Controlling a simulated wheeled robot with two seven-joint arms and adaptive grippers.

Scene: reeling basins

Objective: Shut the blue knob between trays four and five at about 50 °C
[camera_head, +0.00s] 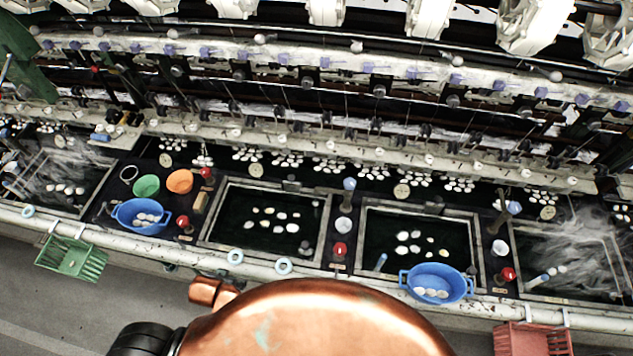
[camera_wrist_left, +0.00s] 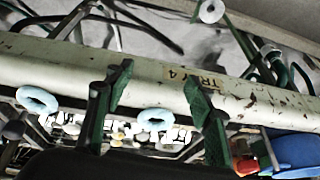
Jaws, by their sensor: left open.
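Two blue knobs show in the head view. One blue knob (camera_head: 349,184) stands on the strip between the two middle trays, with a white knob (camera_head: 343,223) and a red knob (camera_head: 340,250) nearer me. The other blue knob (camera_head: 514,208) stands farther right. The middle-left tray (camera_head: 212,214) and the middle-right tray (camera_head: 474,240) hold dark water and pale cocoons. A "TRAY 4" label (camera_wrist_left: 188,77) is on the pale front rail in the left wrist view. My left gripper (camera_wrist_left: 157,82) is open and empty, its green fingers over this rail. No temperature reading is legible.
A blue basin (camera_head: 436,283) sits at the middle-right tray's near edge, another (camera_head: 142,216) at left. Green (camera_head: 72,258) and red (camera_head: 530,340) baskets hang in front. Steam rises over the outer trays.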

